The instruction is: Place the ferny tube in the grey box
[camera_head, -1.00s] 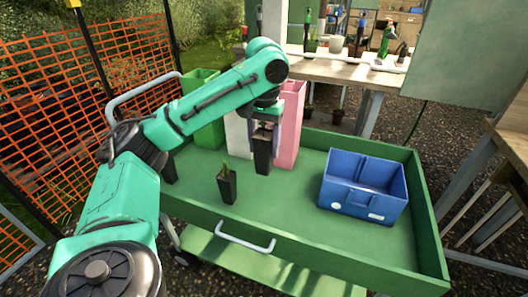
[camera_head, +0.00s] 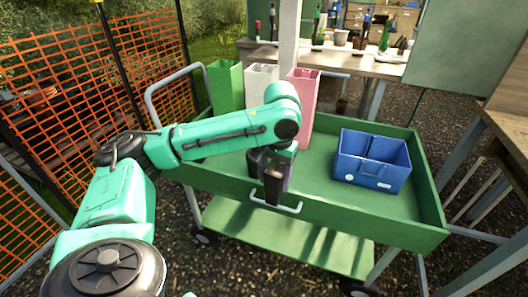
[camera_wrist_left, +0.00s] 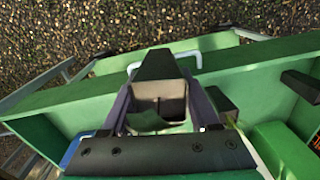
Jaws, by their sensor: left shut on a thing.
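My left gripper (camera_head: 275,168) is shut on a black tube (camera_head: 273,188), held at the cart's front edge. In the left wrist view the tube (camera_wrist_left: 155,66) sits between the two fingers (camera_wrist_left: 158,108). Its plant is hidden, so I cannot tell whether it is ferny. The pale grey box (camera_head: 262,74) stands tall at the back of the cart, between the green and pink boxes, behind and apart from the gripper. Another dark tube (camera_head: 255,160) shows partly behind the gripper. My right gripper is out of view.
A green box (camera_head: 226,86) and a pink box (camera_head: 303,92) flank the grey one. A blue crate (camera_head: 372,160) stands on the cart's right. The green cart (camera_head: 318,180) has raised walls and a front handle (camera_head: 290,209). Its middle floor is bare.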

